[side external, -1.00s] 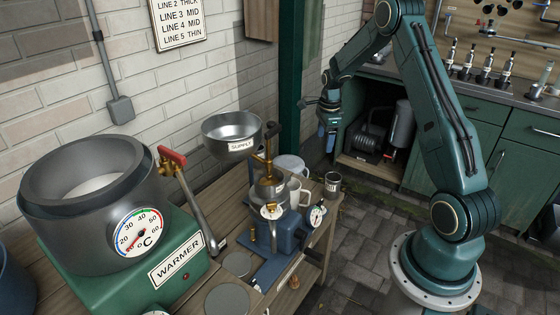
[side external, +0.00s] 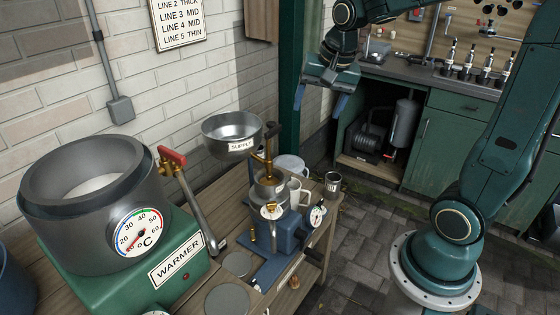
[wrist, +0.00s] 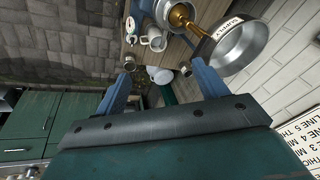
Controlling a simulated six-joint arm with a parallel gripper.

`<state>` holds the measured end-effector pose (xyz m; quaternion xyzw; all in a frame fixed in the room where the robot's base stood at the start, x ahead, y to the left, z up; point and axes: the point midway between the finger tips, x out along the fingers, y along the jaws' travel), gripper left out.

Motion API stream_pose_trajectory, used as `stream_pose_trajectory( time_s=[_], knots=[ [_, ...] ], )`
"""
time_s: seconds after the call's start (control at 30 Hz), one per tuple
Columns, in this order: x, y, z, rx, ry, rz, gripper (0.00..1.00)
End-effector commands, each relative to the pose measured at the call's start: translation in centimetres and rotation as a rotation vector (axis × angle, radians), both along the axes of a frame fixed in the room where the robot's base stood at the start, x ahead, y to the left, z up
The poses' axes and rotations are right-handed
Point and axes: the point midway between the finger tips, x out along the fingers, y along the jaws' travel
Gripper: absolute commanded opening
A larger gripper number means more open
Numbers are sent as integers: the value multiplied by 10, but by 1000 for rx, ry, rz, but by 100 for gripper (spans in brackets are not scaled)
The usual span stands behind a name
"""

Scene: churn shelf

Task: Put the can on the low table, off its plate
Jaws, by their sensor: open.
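A small metal can (side external: 333,183) with a dark band stands upright near the far right corner of the wooden bench (side external: 205,182); I cannot tell whether a plate lies under it. My gripper (side external: 320,101) is open and empty, well above the bench's far end and clear of the can. In the wrist view my gripper (wrist: 162,70) has its two blue fingers spread, with a small can-like item (wrist: 129,63) by the left fingertip. Grey round plates (side external: 227,300) lie bare on the bench's near part. I cannot tell which surface is the low table.
A blue-based device with a dial (side external: 316,216), a white mug (side external: 299,194) and the supply bowl (side external: 232,134) crowd the bench near the can. A green post (side external: 290,85) rises behind. The warmer (side external: 130,275) fills the near left. Paved floor (side external: 365,240) is clear.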

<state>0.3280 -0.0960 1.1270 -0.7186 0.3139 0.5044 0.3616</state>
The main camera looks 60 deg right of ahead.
Motion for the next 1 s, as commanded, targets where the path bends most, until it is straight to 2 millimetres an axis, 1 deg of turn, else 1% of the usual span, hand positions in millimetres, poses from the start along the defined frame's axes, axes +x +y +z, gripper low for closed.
stream_pose_trajectory(
  time_s=[0.03, 0.1, 0.3, 0.5, 0.6, 0.7, 0.8, 1.0],
  knots=[
    [-10, 11, 7, -18, -13, 63, 72],
    [-23, 23, 13, -43, -23, 154, 72],
    [-63, 53, 24, -121, -56, 410, 72],
    [-104, 77, 26, -204, -91, 660, 72],
    [-122, 86, 24, -244, -108, 770, 72],
    [-136, 91, 21, -276, -120, 857, 72],
    [-144, 95, 19, -297, -129, 915, 72],
    [-150, 97, 17, -312, -133, 954, 72]
  ],
)
